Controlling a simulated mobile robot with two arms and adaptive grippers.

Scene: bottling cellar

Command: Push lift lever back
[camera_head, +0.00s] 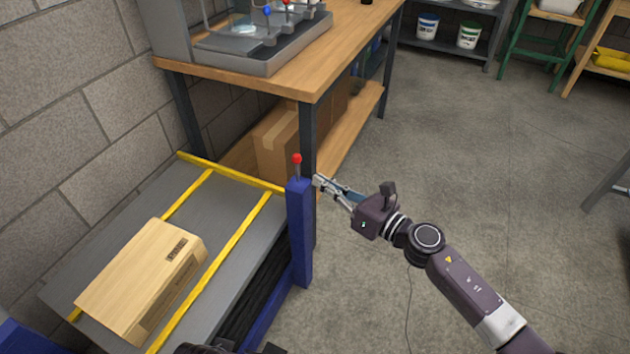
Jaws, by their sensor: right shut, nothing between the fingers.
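The lift lever (297,167) is a short grey stick with a red ball knob. It stands nearly upright on top of a blue post (300,235) at the right corner of the lift table (225,235). My right gripper (319,182) is shut and empty. Its fingertips are just right of the lever and a little lower in the picture, near the top of the post. A gap shows between the fingertips and the red knob. Whether the fingers touch the post, I cannot tell.
A wooden bench (315,72) with a bottling machine (262,45) stands behind. A cardboard box (277,140) sits on its lower shelf.

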